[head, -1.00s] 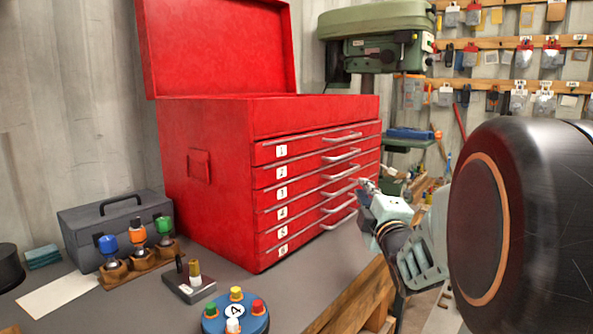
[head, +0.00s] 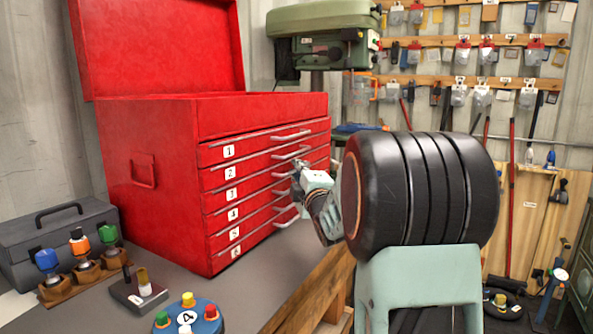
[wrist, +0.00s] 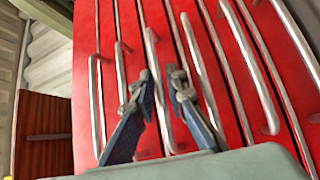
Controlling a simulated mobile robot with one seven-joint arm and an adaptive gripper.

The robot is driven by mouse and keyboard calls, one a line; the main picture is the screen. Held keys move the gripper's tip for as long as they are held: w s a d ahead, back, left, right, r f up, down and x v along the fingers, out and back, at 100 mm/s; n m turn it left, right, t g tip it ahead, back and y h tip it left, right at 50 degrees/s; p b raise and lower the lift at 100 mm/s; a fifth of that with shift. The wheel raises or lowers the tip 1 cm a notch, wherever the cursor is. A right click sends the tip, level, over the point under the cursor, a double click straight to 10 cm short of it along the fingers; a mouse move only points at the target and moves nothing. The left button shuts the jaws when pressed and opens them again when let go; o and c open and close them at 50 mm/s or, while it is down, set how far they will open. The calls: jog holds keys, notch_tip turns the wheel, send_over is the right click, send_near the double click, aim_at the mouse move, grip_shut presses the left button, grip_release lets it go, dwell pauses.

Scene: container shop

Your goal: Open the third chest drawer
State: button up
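The red tool chest (head: 150,140) stands on the bench with its lid up and its numbered drawers shut. The third drawer (head: 232,194) carries label 3 and a silver bar handle. My gripper (head: 299,164) is at the handles, in front of the second and third drawers in the head view. In the wrist view my gripper (wrist: 162,76) is open, one finger on each side of a silver handle (wrist: 152,50), the third from the left. Whether a finger touches the bar is not clear. Part of the third handle is hidden behind my gripper in the head view.
A green drill press (head: 325,50) stands behind the chest. A grey toolbox (head: 58,238), a rack of coloured-top tools (head: 82,272) and a round blue button box (head: 188,318) are on the bench.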

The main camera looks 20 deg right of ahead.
grip_shut()
dwell(0.4)
jog(key=s+d+b, duration=0.5)
jog(key=s+d, duration=1)
jog(key=s, duration=0.5)
jog(key=shift+s+d+b, duration=0.15)
jog(key=shift+d+b, duration=0.15)
jog(key=shift+d, duration=0.1)
grip_release()
